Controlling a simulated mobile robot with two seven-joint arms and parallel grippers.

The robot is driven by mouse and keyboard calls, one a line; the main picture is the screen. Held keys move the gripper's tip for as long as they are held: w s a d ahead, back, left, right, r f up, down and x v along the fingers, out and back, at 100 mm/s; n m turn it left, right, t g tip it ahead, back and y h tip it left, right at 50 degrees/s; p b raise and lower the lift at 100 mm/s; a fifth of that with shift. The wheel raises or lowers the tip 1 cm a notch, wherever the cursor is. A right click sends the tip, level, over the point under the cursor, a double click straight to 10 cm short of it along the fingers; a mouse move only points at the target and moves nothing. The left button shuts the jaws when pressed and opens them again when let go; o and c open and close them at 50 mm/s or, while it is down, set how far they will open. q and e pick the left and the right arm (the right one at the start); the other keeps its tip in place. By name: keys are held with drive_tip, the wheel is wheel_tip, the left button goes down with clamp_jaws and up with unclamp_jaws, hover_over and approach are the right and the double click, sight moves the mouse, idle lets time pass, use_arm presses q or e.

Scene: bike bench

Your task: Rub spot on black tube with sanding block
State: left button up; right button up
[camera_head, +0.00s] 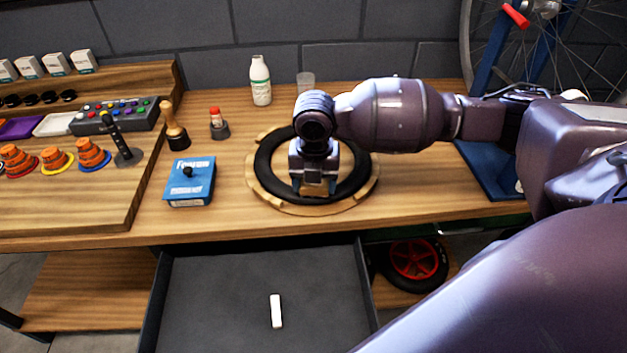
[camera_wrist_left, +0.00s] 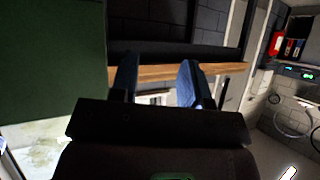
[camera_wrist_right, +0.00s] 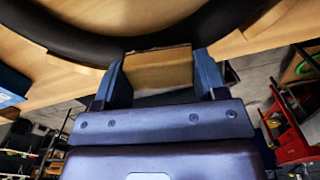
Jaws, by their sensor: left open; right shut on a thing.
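A black tube (camera_head: 264,171) lies as a ring on a round wooden holder (camera_head: 257,194) on the bench. My right gripper (camera_head: 314,183) is at the front part of the ring, shut on the tan sanding block (camera_head: 316,189). The block also shows between the fingers in the right wrist view (camera_wrist_right: 158,70), close to the black tube (camera_wrist_right: 75,38). I cannot tell whether the block touches the tube. The spot on the tube is not visible, and my gripper and arm hide part of the ring. My left gripper (camera_wrist_left: 158,85) is open and empty, away from the tube.
A blue box (camera_head: 190,182) stands left of the ring, with a small red-capped bottle (camera_head: 217,122) and a wooden-handled tool (camera_head: 174,128) behind it. A white bottle (camera_head: 260,82) and a clear cup (camera_head: 306,83) stand at the back. An open drawer (camera_head: 230,290) with a white piece (camera_head: 276,311) is below.

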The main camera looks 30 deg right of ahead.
use_arm(q)
drive_tip(key=shift+w+r, duration=0.1)
drive_tip(key=shift+w, duration=0.1)
use_arm(e)
drive_tip(key=shift+a, duration=0.1)
drive_tip(key=shift+w+a, duration=0.35)
drive_tip(key=shift+a, duration=0.1)
use_arm(q)
drive_tip(key=shift+s+f, duration=0.25)
use_arm(e)
drive_tip(key=shift+w+a+f, duration=0.1)
drive_tip(key=shift+w+a, duration=0.35)
drive_tip(key=shift+a, duration=0.2)
use_arm(q)
drive_tip(key=shift+w+r, duration=0.1)
drive_tip(key=shift+r, duration=0.05)
use_arm(e)
drive_tip(key=shift+s+d, duration=0.1)
drive_tip(key=shift+s+d, duration=0.3)
drive_tip(key=shift+d, duration=0.15)
drive_tip(key=shift+s+d+f+p, duration=0.1)
drive_tip(key=shift+s+d+p, duration=0.4)
drive_tip(key=shift+d, duration=0.1)
use_arm(q)
drive_tip(key=shift+w+r, duration=0.2)
drive_tip(key=shift+r, duration=0.55)
drive_tip(key=shift+s, duration=0.1)
use_arm(e)
drive_tip(key=shift+f, duration=0.1)
